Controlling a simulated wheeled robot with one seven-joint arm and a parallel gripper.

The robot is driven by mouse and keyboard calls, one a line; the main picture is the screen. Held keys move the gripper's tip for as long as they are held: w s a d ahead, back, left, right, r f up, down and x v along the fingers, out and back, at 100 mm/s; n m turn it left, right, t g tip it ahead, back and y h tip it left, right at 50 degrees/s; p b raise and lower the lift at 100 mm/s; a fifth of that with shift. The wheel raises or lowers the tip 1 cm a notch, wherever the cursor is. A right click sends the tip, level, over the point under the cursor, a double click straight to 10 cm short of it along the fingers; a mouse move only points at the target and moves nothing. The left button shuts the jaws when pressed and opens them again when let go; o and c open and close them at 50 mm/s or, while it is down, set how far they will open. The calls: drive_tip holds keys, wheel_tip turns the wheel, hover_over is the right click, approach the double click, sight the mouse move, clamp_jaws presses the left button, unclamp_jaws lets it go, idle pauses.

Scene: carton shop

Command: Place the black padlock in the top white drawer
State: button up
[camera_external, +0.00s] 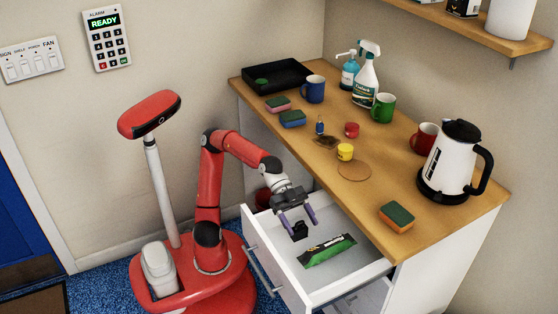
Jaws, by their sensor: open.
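The top white drawer (275,262) is pulled open from the wooden-topped cabinet. My gripper (299,223) is over the left part of this drawer, pointing down, with its two purple-grey fingers spread apart. The black padlock (299,231) shows between and just below the fingertips, at the left side of the drawer. I cannot tell whether it touches a finger or rests on the drawer floor. A green and black packet (328,250) lies in the drawer, to the right of the padlock.
The countertop (365,205) holds a kettle (451,165), mugs, spray bottles, sponges, a black tray (277,77) and small jars. An orange and green sponge (397,216) lies near the edge above the drawer.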

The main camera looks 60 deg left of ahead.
drive_tip(key=shift+a+r+p, duration=0.1)
drive_tip(key=shift+a+p, duration=0.05)
drive_tip(key=shift+p, duration=0.3)
drive_tip(key=v, duration=1.1)
drive_tip(key=shift+a+r, duration=0.3)
drive_tip(key=shift+s, duration=0.1)
